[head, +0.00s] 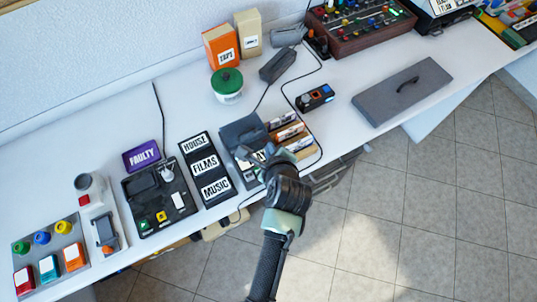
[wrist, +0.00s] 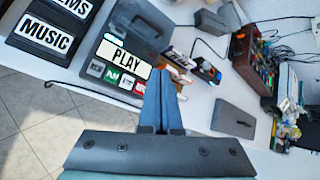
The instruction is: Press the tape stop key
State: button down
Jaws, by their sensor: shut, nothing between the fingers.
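The tape player (head: 241,132) is a dark grey machine on the white bench, with a row of small cassette boxes on its right. In the wrist view the tape player (wrist: 137,28) has a white PLAY label (wrist: 123,52) and a row of small keys below it. One key is green (wrist: 112,75), and a red key (wrist: 139,88) is at the row's right end. Their markings are too small to tell which is stop. My gripper (head: 258,160) is shut and empty over the player's front; in the wrist view its blue fingers (wrist: 160,78) appear just right of the red key. Contact cannot be told.
The black HOUSE, FILMS and MUSIC rack (head: 206,168) stands left of the player. The cassette boxes (head: 287,131) are close on its right. A black cable runs around them.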

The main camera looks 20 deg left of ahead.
aim_at(257, 158)
notch_tip(257, 158, down, 6)
jog(key=b, duration=0.7)
jog(key=shift+f, duration=0.1)
jog(key=shift+f+b, duration=0.3)
jog(key=shift+f, duration=0.7)
jog(key=shift+f, duration=0.2)
dwell(0.6)
jog(key=shift+f, duration=0.2)
jog(key=shift+f, duration=0.4)
dwell(0.8)
jog(key=shift+r, duration=0.1)
jog(key=shift+r+p, duration=0.7)
jog(key=shift+p, duration=0.3)
jog(key=shift+r, duration=0.1)
